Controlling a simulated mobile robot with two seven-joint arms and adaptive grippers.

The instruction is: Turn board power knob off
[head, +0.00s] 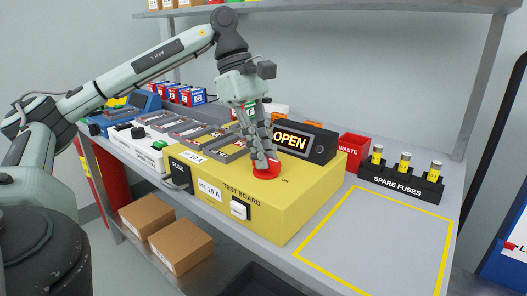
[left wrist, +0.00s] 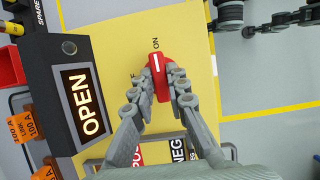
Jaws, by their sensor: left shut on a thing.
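The yellow test board (head: 300,203) stands on the bench, with a red power knob (head: 265,172) on its top. In the left wrist view the red knob (left wrist: 159,77) has a white line that points toward the ON label (left wrist: 155,44). Another label beside the knob is mostly hidden by the fingers. My left gripper (head: 262,163) reaches down from above and is shut on the knob, with a finger on each side (left wrist: 160,88). Grey jointed parts at the upper right of the left wrist view look like my right gripper (left wrist: 275,22); its jaws are not clear.
A display reading OPEN (head: 291,141) stands just behind the knob. A red waste bin (head: 353,149) and a spare fuse rack (head: 400,180) stand to the right. The yellow-outlined area (head: 380,240) is empty. A white switch (head: 239,208) is on the board's front.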

